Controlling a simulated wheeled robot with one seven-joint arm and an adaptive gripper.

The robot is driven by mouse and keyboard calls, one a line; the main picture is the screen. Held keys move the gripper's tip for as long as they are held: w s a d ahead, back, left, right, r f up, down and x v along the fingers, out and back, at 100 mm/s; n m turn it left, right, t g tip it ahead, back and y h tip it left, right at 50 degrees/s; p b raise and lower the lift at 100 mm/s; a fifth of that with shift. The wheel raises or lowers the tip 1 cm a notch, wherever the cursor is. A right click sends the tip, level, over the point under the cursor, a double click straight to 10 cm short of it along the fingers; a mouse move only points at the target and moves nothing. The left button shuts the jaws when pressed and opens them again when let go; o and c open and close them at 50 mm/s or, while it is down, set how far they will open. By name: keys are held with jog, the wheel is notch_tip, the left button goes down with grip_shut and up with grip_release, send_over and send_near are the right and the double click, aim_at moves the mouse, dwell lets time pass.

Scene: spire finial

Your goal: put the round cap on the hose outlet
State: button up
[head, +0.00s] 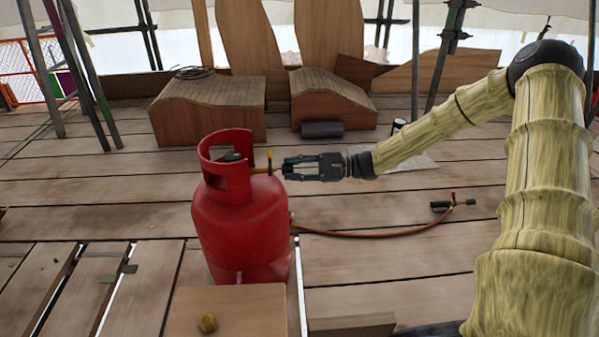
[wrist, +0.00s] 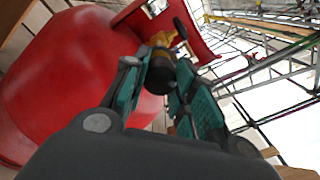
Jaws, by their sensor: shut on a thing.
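My gripper (head: 287,168) reaches in from the right at the neck of the red gas cylinder (head: 240,225). In the wrist view its jaws (wrist: 168,88) are shut on a dark round piece, which looks like the round cap (wrist: 160,74). The brass valve (wrist: 162,42) is right behind this piece, and its side outlet (head: 262,170) points toward my gripper in the head view. The cap and outlet look in line and very close; I cannot tell whether the cap is seated. The jaws hide part of the join.
An orange hose (head: 370,234) runs from behind the cylinder to a small torch (head: 453,205) on the planks. Wooden boxes (head: 208,108) and scaffold poles stand behind.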

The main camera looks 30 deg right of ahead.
jog(key=shift+w+a, duration=0.25)
jog(key=shift+a, duration=0.3)
jog(key=shift+s+r+p, duration=0.1)
jog(key=shift+p, duration=0.2)
dwell(2.1)
jog(key=shift+w+a, duration=0.2)
jog(key=shift+a, duration=0.3)
dwell(0.5)
jog(key=o, duration=1)
jog(key=shift+v, duration=6)
